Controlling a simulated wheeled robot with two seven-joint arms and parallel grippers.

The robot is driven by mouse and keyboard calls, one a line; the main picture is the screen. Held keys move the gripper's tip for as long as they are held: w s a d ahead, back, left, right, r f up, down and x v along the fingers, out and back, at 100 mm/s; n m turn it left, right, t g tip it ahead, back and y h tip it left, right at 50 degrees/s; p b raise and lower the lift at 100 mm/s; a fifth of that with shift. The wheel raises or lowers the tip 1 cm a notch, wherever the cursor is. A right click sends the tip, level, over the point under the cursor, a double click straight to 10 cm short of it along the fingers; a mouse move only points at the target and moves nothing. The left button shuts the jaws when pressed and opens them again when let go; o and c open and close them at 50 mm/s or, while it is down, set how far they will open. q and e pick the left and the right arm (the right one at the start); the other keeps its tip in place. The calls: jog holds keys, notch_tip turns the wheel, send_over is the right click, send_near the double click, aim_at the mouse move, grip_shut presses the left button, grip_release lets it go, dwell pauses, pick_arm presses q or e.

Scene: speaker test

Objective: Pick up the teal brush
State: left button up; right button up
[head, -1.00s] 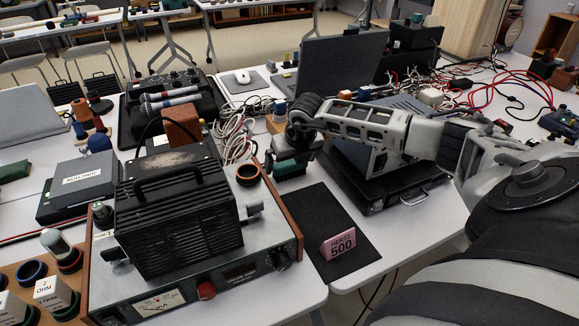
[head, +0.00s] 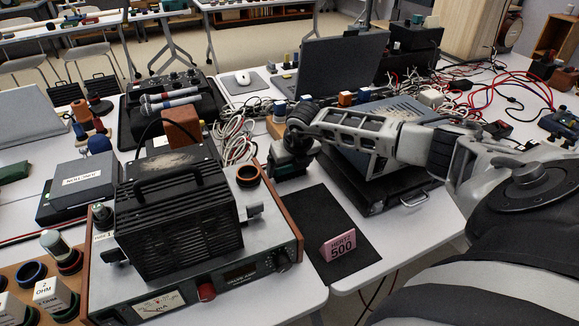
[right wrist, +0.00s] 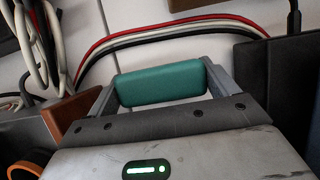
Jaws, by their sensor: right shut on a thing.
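The teal brush (right wrist: 160,84) shows in the right wrist view as a rounded teal block between the two grey fingers of my right gripper (right wrist: 163,88). A finger presses on each end of it, so the gripper is shut on it. In the head view my right gripper (head: 292,160) points down behind the wood-sided meter unit, and the brush (head: 289,172) shows as a dark teal piece low at its fingers. Whether the brush touches the table cannot be told. My left gripper is not in view.
The meter unit (head: 235,262) carries a black vented box (head: 180,225) and a brown ring (head: 248,175). A black mat (head: 318,215) with a pink "HERTZ 500" sign (head: 339,245) lies in front. A black case (head: 385,195) is at right. Red, white and black cables (right wrist: 165,34) run behind the brush.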

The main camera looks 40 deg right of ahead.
jog(key=shift+r, duration=0.4)
notch_tip(320, 180, up, 2)
jog(key=shift+r, duration=0.2)
jog(key=s+a+r+b, duration=0.1)
jog(key=s+a+r, duration=0.1)
jog(key=s+r, duration=0.2)
jog(key=s+a+r+b, duration=0.1)
jog(key=s+a+r, duration=0.1)
jog(key=s+r, duration=0.3)
jog(key=shift+s+a+r, duration=0.25)
jog(key=shift+s+a, duration=0.15)
jog(key=shift+s, duration=1.7)
jog(key=shift+o, duration=1.3)
jog(key=shift+c, duration=0.7)
